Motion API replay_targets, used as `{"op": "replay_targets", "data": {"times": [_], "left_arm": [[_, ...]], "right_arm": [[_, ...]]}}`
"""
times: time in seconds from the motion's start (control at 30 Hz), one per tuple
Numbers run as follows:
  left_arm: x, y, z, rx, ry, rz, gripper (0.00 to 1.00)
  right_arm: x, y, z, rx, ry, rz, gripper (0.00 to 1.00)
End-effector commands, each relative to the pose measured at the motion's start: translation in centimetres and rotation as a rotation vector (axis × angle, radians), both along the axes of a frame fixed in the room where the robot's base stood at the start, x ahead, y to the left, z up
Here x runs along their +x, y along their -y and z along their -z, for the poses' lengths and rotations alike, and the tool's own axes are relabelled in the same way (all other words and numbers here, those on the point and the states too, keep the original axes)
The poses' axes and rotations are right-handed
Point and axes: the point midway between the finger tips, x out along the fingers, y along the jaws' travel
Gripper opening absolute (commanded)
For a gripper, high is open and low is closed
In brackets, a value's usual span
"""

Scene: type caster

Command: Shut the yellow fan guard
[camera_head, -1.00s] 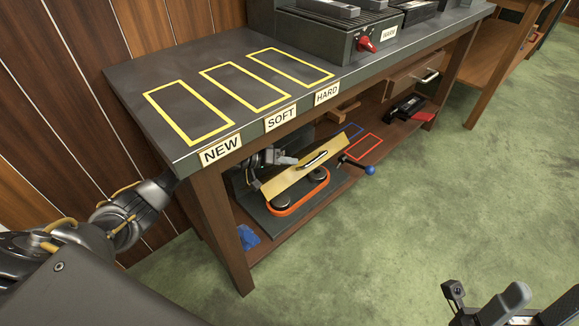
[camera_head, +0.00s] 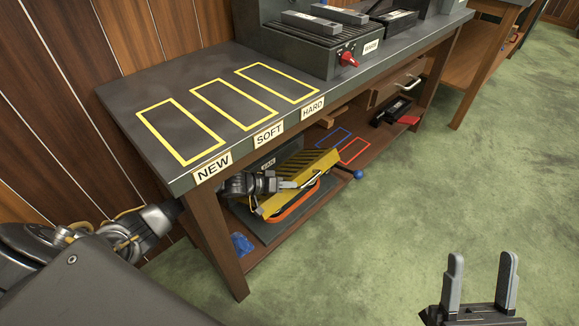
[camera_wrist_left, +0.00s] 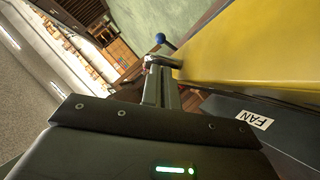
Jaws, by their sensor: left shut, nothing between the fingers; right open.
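The yellow fan guard (camera_head: 312,167), with black stripes on its top, stands tilted over an orange belt loop (camera_head: 297,205) on the lower shelf. Part of the belt shows below its front edge, so the guard is not flat over it. The guard fills the upper right of the left wrist view (camera_wrist_left: 250,45). My left gripper (camera_head: 288,184) reaches under the bench and is shut and empty at the guard's near left side. Its fingers (camera_wrist_left: 163,72) are beside the guard; whether they touch it I cannot tell. My right gripper (camera_head: 481,262) is open and empty above the green floor.
The bench top (camera_head: 120,95) hangs over the shelf, with a front leg (camera_head: 217,240) left of the guard. A blue-knobbed lever (camera_head: 357,174) sticks out to the right. A FAN label (camera_wrist_left: 254,120) is on a dark plate. Blue and red outlines (camera_head: 354,150) mark bare shelf.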

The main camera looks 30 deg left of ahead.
Motion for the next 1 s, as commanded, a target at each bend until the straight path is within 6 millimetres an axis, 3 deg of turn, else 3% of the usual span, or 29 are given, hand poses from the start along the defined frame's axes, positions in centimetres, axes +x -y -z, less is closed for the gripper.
{"op": "replay_targets", "data": {"times": [0.2, 0.63, 0.87, 1.0], "left_arm": [[-0.4, 1.1, 1.3, -0.005, 0.002, 0.001, 0.00], [-0.3, 1.0, 0.9, -0.003, 0.000, 0.003, 0.00], [-0.3, 0.1, -0.7, -0.003, 0.001, 0.002, 0.00], [-0.3, -0.5, -1.7, -0.003, 0.001, 0.002, 0.00]], "right_arm": [[0.4, -0.5, 0.4, -0.027, -0.051, -0.010, 0.58], [0.6, -0.8, 0.5, -0.042, -0.080, -0.017, 0.58], [1.3, -2.8, 2.1, -0.154, -0.285, -0.058, 0.58], [1.9, -3.5, 4.3, -0.244, -0.458, -0.063, 0.58]]}}
